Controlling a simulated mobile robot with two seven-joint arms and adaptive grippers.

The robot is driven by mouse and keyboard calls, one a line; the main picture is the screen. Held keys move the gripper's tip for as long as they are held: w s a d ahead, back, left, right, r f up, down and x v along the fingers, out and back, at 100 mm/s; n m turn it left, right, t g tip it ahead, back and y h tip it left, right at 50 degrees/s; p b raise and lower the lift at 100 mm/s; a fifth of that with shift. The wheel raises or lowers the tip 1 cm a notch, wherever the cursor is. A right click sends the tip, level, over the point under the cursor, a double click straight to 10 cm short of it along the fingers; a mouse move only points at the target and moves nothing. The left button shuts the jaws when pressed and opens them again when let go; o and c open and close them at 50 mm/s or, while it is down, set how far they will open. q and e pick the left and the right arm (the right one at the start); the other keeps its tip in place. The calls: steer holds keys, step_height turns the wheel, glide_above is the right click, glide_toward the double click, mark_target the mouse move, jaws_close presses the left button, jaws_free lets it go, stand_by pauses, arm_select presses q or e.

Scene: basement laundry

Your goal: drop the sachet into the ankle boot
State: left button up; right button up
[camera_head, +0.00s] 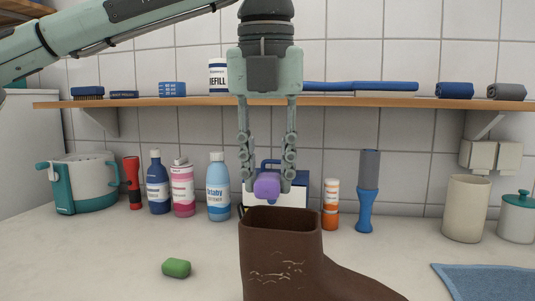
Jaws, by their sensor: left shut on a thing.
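A brown ankle boot (283,262) stands upright on the pale counter at the front middle, its open top facing up and its toe pointing right. My left gripper (267,187) points straight down above the back part of the boot's opening. It is shut on a small purple sachet (267,186), held between the fingertips. The sachet appears just above the boot's rim, with a small gap between them in this view. The inside of the boot is mostly hidden. My right gripper is not in view.
Bottles (218,187), a red torch (133,184) and a teal-and-white pot (85,183) line the back left. A beige cup (466,208) and blue cloth (485,282) are right. A wooden shelf (300,101) runs behind my gripper.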

mark_target(268, 177)
arm_select(q)
step_height(268, 177, down, 2)
steer(key=shift+f, duration=0.15)
steer(key=shift+f+b, duration=0.3)
steer(key=shift+f, duration=0.3)
steer(key=shift+w, duration=0.1)
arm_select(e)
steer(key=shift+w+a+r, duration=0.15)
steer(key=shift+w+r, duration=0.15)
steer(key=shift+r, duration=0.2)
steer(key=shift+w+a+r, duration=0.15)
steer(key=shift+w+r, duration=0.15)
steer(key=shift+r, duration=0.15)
arm_select(q)
steer(key=o, duration=0.9)
steer(key=shift+r, duration=0.1)
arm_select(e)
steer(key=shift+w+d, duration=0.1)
